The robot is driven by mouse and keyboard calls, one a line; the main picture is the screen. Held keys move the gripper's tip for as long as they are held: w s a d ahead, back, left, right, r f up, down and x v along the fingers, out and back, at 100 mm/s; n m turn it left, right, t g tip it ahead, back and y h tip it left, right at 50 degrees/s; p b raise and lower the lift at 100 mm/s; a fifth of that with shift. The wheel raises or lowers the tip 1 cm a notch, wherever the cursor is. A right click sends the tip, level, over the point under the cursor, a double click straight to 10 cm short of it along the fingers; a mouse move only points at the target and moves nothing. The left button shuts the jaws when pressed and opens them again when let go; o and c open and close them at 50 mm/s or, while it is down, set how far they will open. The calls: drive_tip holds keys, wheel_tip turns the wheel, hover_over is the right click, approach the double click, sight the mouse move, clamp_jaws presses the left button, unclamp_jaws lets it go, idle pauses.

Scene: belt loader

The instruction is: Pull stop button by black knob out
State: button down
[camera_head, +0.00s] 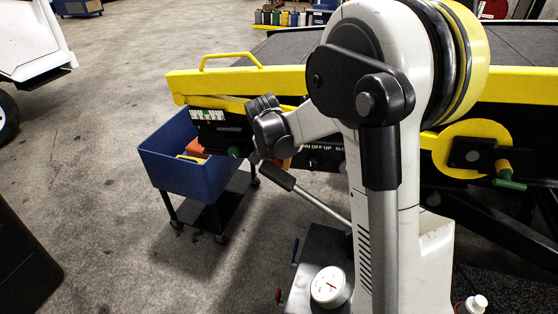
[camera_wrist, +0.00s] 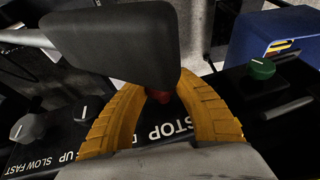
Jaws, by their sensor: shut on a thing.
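The stop button shows as a small red piece (camera_wrist: 160,96) between my fingertips, above the white STOP lettering on the black control panel (camera_wrist: 135,150). My gripper (camera_wrist: 158,94), with two curved yellow fingers, is shut on it. A large black lever grip (camera_wrist: 115,40) covers the tips and most of the button. Two dark knobs with white marks sit left of the fingers, one nearer (camera_wrist: 85,112) and one by the SLOW FAST lettering (camera_wrist: 28,128). In the head view, my arm hides most of the gripper and the button.
The lever grip also shows in the head view (camera_head: 277,175), close by my wrist. A green knob (camera_wrist: 262,69) sits right of the fingers. A blue bin (camera_head: 185,150) on a cart stands left of the yellow-railed loader (camera_head: 240,80).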

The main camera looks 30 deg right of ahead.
drive_tip(key=c, duration=0.9)
unclamp_jaws()
drive_tip(key=shift+s+a, duration=0.15)
drive_tip(key=shift+a, duration=0.05)
drive_tip(key=v, duration=1.2)
